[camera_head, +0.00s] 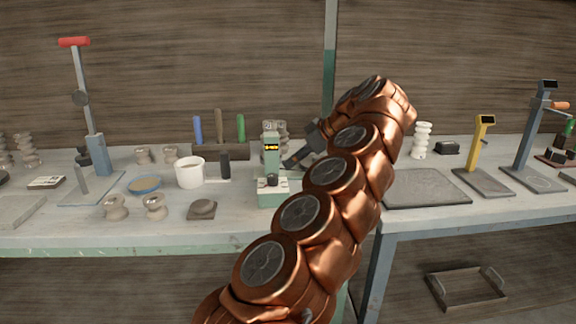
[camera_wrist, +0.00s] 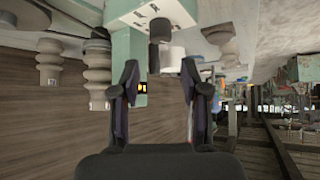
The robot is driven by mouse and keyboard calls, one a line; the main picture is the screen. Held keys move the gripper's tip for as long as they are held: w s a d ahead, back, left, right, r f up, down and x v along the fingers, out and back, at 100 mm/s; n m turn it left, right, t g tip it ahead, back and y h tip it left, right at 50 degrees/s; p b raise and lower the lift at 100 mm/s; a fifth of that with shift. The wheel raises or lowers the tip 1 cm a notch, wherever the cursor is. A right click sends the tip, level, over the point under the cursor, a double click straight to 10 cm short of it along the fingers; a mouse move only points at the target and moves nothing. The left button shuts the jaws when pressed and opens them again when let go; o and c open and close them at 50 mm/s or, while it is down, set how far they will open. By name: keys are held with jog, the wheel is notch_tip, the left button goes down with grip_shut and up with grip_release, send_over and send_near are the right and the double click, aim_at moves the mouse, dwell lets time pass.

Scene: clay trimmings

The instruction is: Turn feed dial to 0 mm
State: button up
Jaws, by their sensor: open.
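A pale green machine (camera_head: 271,158) stands on the bench with a lit yellow display on its column. A dark round knob (camera_head: 272,181), which looks like the feed dial, sits on its base front. In the upside-down wrist view the machine base (camera_wrist: 125,10) is at the top, with the dark knob (camera_wrist: 160,30) beside small marks; the setting is unreadable. My gripper (camera_head: 287,163) is right of the machine column. In the wrist view my gripper (camera_wrist: 160,67) is open, its fingers apart with the knob beyond the gap, and nothing is held.
A white tub (camera_head: 190,172) and a dark upright block (camera_head: 224,165) stand left of the machine. A dark squat piece (camera_head: 202,209) lies front left. A dark flat mat (camera_head: 427,188) and a yellow stand (camera_head: 478,150) are right. Bare bench lies before the mat.

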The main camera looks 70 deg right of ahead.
jog(key=shift+v, duration=1.05)
